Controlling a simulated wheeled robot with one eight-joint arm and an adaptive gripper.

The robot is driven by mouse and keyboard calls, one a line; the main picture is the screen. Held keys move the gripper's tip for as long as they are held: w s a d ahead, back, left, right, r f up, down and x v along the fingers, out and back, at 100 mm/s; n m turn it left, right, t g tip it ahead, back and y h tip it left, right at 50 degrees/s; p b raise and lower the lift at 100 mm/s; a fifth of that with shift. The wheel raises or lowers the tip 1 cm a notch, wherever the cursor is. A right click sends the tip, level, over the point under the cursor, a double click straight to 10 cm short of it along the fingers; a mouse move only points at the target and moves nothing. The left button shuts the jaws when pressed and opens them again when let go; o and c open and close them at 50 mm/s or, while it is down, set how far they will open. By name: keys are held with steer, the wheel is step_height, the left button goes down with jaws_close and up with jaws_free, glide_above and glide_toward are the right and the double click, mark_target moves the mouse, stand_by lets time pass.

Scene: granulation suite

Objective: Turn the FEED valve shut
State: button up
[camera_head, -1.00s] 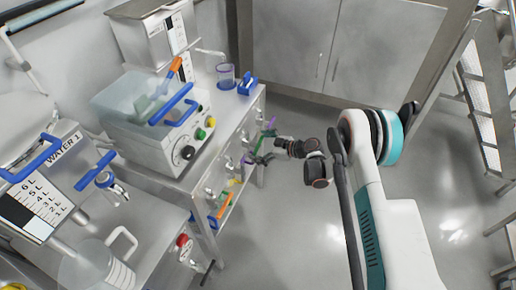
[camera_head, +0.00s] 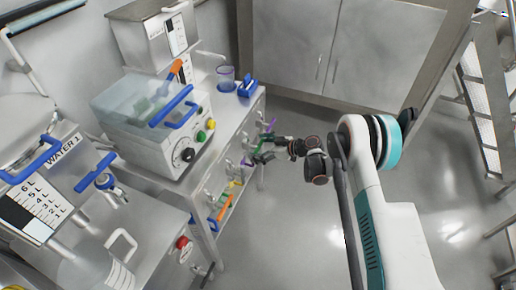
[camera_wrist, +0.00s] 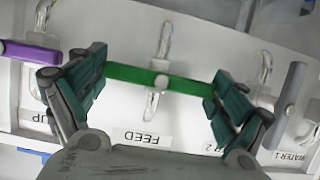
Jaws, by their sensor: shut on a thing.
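In the head view my gripper (camera_head: 256,150) is at the bench's right side, where only a little of the green handle shows. The fingers hide the bar's ends.
A red knob (camera_head: 182,242) is lower on the bench side. The floor (camera_head: 290,215) is clear.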

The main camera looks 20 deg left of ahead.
steer(key=shift+c, duration=0.2)
steer(key=o, duration=0.8)
steer(key=shift+d, duration=0.15)
steer(key=w+v, duration=0.1)
steer(key=v, duration=1)
steer(key=shift+s+d, duration=0.4)
steer(key=shift+r, duration=0.1)
